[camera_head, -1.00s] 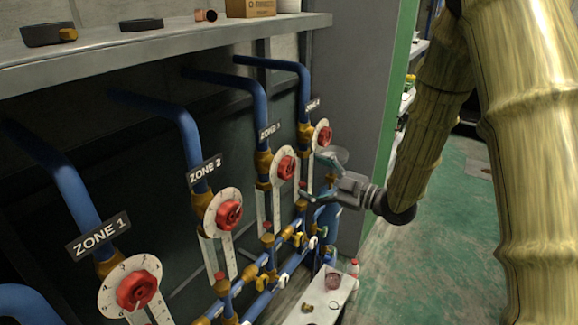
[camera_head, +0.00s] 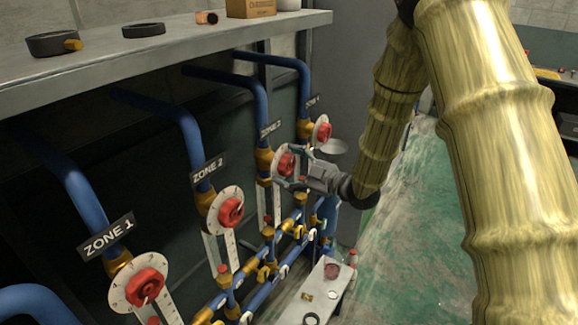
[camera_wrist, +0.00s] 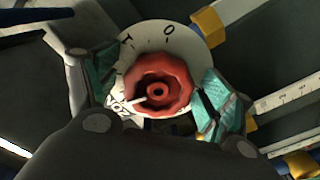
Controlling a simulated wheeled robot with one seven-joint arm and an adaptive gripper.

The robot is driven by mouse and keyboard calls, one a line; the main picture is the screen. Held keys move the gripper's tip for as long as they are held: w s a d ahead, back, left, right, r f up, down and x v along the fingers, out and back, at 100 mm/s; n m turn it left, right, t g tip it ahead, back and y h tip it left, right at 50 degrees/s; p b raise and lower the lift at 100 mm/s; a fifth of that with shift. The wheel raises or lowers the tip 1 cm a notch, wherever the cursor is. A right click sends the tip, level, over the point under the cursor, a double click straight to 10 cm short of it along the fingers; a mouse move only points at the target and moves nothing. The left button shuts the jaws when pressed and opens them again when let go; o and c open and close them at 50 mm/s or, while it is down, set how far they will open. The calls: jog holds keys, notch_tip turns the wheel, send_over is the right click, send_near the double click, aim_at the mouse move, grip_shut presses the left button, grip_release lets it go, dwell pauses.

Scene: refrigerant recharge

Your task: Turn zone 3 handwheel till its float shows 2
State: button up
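The zone 3 handwheel (camera_head: 285,164) is a red knob on a white numbered dial, under the ZONE 3 label (camera_head: 270,129). My gripper (camera_head: 294,168) is at this wheel, coming from the right and partly covering the dial. In the wrist view the red handwheel (camera_wrist: 150,82) sits between the two teal finger pads of my gripper (camera_wrist: 160,88). The fingers are apart, one on each side, with small gaps showing. A white pointer mark on the wheel points to the lower left. The zone 3 float gauge (camera_head: 264,203) hangs below the dial; its reading is too small to tell.
The ZONE 2 wheel (camera_head: 230,211) and ZONE 1 wheel (camera_head: 145,286) are to the left, another red wheel (camera_head: 323,132) is just beyond. Blue pipes with brass valves run below. A shelf (camera_head: 180,42) overhangs the wheels. A white bench (camera_head: 318,296) stands below; green floor is clear at right.

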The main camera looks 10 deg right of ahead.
jog(key=c, duration=0.8)
jog(key=shift+m, duration=0.3)
jog(key=shift+m+b, duration=0.55)
jog(key=shift+m, duration=0.45)
jog(key=shift+s+m+b, duration=0.1)
jog(key=shift+m+b, duration=0.25)
jog(key=shift+m, duration=1.85)
jog(key=o, duration=1)
jog(key=shift+o, duration=0.2)
jog(key=shift+a, duration=0.1)
